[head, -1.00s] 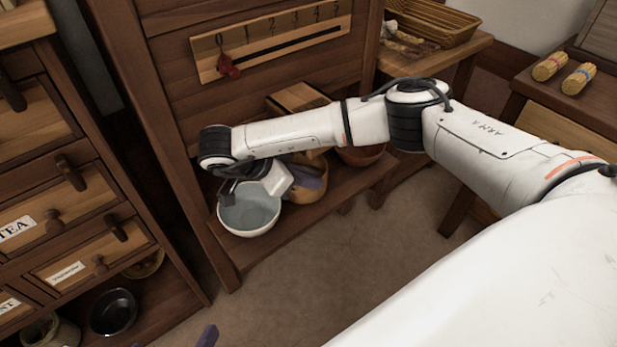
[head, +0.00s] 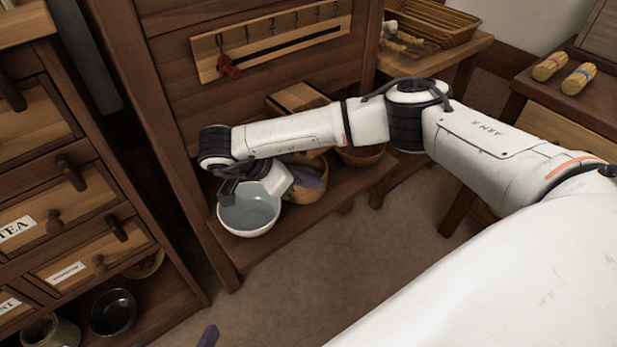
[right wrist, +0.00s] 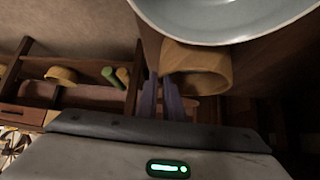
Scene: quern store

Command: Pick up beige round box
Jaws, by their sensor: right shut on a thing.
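The beige round box (head: 311,188) sits on the low wooden shelf behind and right of a white bowl, partly hidden by my right arm. It also shows in the right wrist view (right wrist: 200,66) as a tan, round-walled form beneath the bowl's rim. My right gripper (head: 307,177) has its purple fingers at the box, one showing across its opening. In the right wrist view the fingers (right wrist: 162,98) are close together at the box's left edge, shut on its wall. The exact contact is partly hidden. Only a purple tip of my left gripper (head: 208,337) shows at the bottom edge.
The white bowl (head: 248,215) with a grey inside stands right beside my right wrist. A brown bowl (head: 362,155) is to the right on the shelf, and a wooden block (head: 298,97) behind. A drawer cabinet (head: 60,200) stands at left. The floor in front is clear.

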